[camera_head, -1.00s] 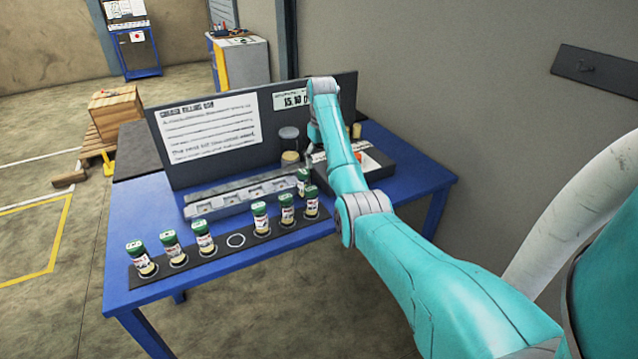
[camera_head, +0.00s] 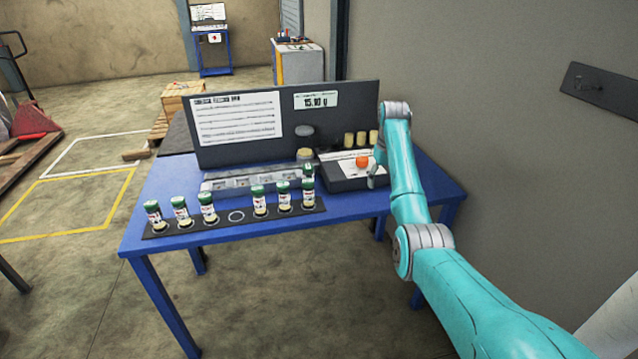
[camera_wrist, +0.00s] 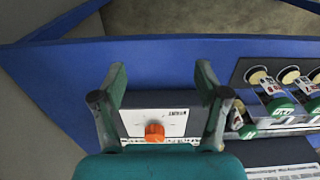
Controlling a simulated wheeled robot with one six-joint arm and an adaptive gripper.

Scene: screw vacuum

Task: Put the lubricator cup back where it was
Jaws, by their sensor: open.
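Several small cups with green caps and white labels stand in a black rack (camera_head: 160,232) along the table front. An empty ringed place (camera_head: 236,216) shows in the middle of the row. One more green-capped lubricator cup (camera_head: 308,171) is behind the right end of the rack, partly hidden by a rack cup. In the wrist view this cup (camera_wrist: 247,131) is to the right of my gripper (camera_wrist: 160,72). My gripper is open and empty. In the head view it (camera_head: 377,178) is beside the black box with the orange knob, apart from the cups.
The black box (camera_head: 345,182) with an orange knob (camera_head: 362,161) is near my gripper. A grey fixture (camera_head: 250,182) lies behind the rack. A dark back panel (camera_head: 360,97) with a weight display (camera_head: 316,101) stands behind. Blue table (camera_head: 180,250) is bare in front.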

